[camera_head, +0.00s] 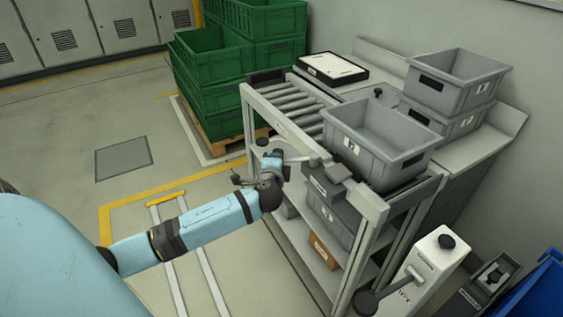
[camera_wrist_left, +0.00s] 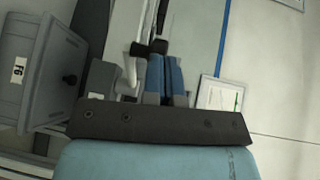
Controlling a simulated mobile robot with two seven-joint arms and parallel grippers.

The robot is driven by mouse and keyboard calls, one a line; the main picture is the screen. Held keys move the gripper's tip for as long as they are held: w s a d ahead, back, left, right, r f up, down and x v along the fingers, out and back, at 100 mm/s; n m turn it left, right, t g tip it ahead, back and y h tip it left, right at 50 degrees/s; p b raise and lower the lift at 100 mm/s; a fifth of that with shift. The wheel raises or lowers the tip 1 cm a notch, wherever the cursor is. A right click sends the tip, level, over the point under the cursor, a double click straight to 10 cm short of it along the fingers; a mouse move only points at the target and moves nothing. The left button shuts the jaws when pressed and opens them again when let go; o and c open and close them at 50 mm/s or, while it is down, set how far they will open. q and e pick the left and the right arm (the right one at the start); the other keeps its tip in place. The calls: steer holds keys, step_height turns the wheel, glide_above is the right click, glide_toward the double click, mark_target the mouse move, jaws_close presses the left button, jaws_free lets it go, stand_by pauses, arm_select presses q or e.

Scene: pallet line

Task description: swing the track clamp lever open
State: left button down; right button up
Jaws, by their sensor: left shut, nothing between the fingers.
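The track clamp is a dark grey block (camera_head: 328,180) on the near rail of the roller rack. Its lever seems to be the pale bar (camera_head: 299,159) reaching left from the block toward my gripper. My left gripper (camera_head: 286,161) is shut and empty at the left end of this bar; I cannot tell whether they touch. In the left wrist view, my blue gripper fingers (camera_wrist_left: 165,78) are together, close beside a pale lever-like piece (camera_wrist_left: 131,75) and a grey block (camera_wrist_left: 102,78). A dark bar of my wrist hides what lies below. My right gripper is not in view.
A grey crate (camera_head: 350,143) stands on the rack just behind the clamp. Stacked green crates (camera_head: 216,101) stand at the back left. More grey crates (camera_head: 455,82) are on the right-hand bench. A white post (camera_head: 433,262) stands at the front right. The floor left of the rack is open.

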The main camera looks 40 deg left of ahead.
arm_select(q)
steer(key=shift+w+a+r+m+t+h, duration=0.1)
steer(key=shift+w+a+m+t+h, duration=0.1)
steer(key=shift+w+a+h, duration=0.3)
steer(key=shift+w+a+m+t+h, duration=0.1)
steer(key=shift+w+a+m, duration=0.15)
steer(key=shift+a, duration=0.45)
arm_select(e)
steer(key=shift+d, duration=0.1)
arm_select(q)
steer(key=shift+a+r, duration=0.1)
steer(key=shift+a, duration=0.05)
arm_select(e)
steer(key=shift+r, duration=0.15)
arm_select(q)
steer(key=shift+p, duration=0.3)
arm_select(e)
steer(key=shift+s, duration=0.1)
